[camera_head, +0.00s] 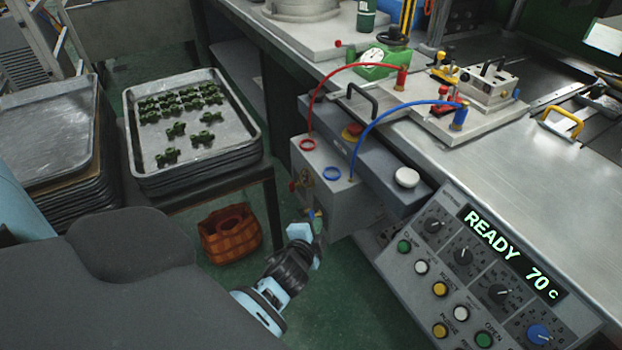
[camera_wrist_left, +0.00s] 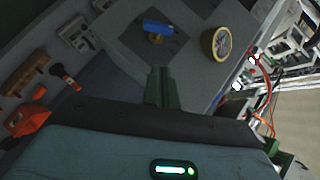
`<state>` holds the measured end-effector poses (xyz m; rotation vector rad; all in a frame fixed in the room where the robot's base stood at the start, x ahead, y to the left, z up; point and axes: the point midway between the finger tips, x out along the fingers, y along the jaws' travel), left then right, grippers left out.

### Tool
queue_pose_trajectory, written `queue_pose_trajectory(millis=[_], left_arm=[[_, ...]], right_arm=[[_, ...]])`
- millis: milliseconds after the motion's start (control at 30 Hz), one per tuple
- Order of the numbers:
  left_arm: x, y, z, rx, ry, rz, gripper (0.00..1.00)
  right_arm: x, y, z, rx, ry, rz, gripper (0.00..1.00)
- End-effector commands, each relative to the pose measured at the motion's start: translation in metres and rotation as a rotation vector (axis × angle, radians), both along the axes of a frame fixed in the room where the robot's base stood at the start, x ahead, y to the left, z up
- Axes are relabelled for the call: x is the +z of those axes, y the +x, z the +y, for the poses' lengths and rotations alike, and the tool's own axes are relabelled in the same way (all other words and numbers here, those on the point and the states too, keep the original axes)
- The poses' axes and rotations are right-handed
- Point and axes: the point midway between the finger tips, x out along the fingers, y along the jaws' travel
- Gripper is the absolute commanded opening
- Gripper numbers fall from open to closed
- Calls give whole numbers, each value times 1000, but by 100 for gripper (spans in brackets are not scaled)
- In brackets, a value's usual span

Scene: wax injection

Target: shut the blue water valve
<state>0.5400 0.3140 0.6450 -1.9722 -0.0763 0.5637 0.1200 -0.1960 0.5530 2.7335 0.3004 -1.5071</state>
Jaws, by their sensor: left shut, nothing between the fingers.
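The blue water valve shows in the left wrist view as a blue lever handle (camera_wrist_left: 158,27) on a brass body, on the face of a grey box. In the head view only a small bit of blue and brass (camera_head: 310,213) shows low on the grey box (camera_head: 335,205). My left gripper (camera_head: 317,226) is close in front of that spot, partly hiding it. In the left wrist view its green fingers (camera_wrist_left: 161,72) are together and empty, pointing toward the valve with a gap between. I cannot tell whether the valve is open or shut. My right gripper is not in view.
A round brass-rimmed gauge (camera_wrist_left: 215,43) sits beside the valve. Red (camera_head: 335,75) and blue (camera_head: 385,112) hoses arch above the box. A control panel (camera_head: 480,270) reads READY 70 C. An orange-brown basket (camera_head: 230,250) is on the floor, below a tray (camera_head: 200,165) of green pieces.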

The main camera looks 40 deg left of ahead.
Motion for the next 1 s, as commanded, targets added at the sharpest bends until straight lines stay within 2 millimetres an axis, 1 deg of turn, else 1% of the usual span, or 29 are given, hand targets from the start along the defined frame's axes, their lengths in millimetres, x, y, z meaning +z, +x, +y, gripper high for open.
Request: queue_pose_trajectory(millis=[33, 67, 100, 200, 400, 833, 1000], left_arm=[[-4, 9, 3, 0, 0, 0, 0], [-6, 13, 4, 0, 0, 0, 0], [-10, 14, 11, 1, 2, 4, 0], [-16, 18, 22, 1, 1, 1, 0], [-23, 23, 33, 0, 0, 0, 0], [-24, 23, 35, 0, -1, 1, 0], [-21, 24, 36, -1, -17, 6, 0]], right_arm=[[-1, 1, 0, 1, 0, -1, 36], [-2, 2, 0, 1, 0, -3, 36], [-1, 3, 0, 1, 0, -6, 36], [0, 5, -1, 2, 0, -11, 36], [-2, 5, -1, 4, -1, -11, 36], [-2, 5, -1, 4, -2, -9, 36], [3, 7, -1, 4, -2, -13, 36]])
